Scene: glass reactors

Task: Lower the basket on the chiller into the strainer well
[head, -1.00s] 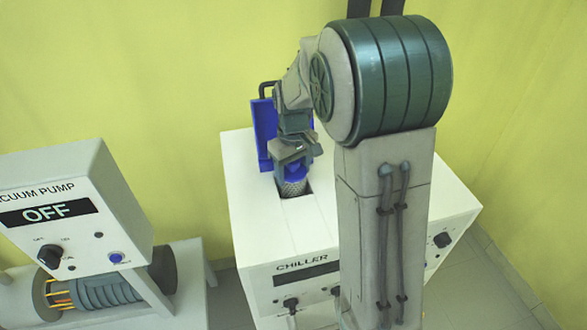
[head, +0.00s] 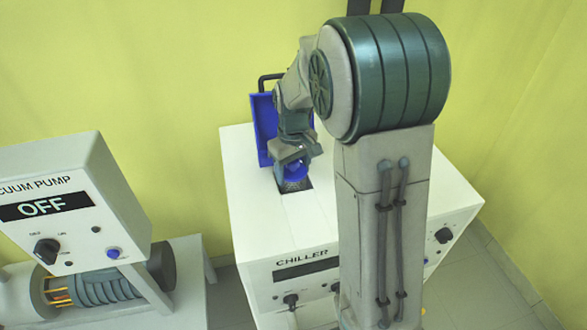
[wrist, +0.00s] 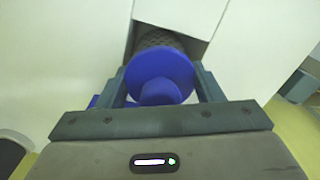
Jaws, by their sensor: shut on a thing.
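The chiller (head: 250,220) is a white box with a square well opening (head: 298,187) in its top. The basket (head: 293,173) has a blue round cap and a grey mesh body; most of the mesh is down inside the well. In the wrist view the blue cap and knob of the basket (wrist: 160,68) sit between the fingers, with the dark mesh behind them in the opening. My gripper (head: 291,163) is shut on the basket's blue top, just above the well; it also shows in the wrist view (wrist: 160,90). The basket's lower end is hidden.
A blue open lid (head: 263,130) stands upright behind the well, close to my gripper, with a black handle (head: 270,78) above it. The vacuum pump (head: 75,215), reading OFF, stands to the left. The chiller's top around the well is clear.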

